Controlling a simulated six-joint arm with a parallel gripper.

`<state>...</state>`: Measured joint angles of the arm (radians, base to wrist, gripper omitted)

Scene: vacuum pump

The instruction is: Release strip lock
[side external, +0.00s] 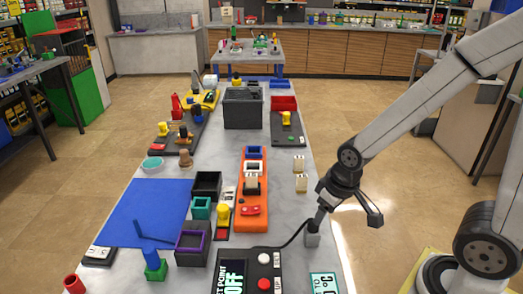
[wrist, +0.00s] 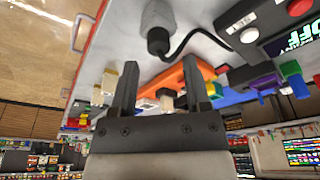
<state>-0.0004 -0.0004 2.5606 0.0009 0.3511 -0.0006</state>
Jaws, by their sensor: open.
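My gripper (side external: 322,205) is low over the right side of the grey table, beside a small grey cylinder with a black cabled plug (side external: 312,238). In the wrist view my gripper (wrist: 160,90) has two dark fingers apart and nothing between them. The cylinder (wrist: 157,18) lies past the fingertips at the top of that view. An orange device (side external: 251,217) lies mid-table, carrying square frames, a beige block and red buttons. It shows partly behind the fingers in the wrist view (wrist: 205,73). I cannot tell which part is the strip lock.
A black control panel (side external: 254,272) reading OFF stands at the near edge, joined to the plug by a black cable. Cream switches (side external: 299,164) stand right of the orange device. Open boxes (side external: 192,248) crowd its left. A blue mat (side external: 147,207) has bare space.

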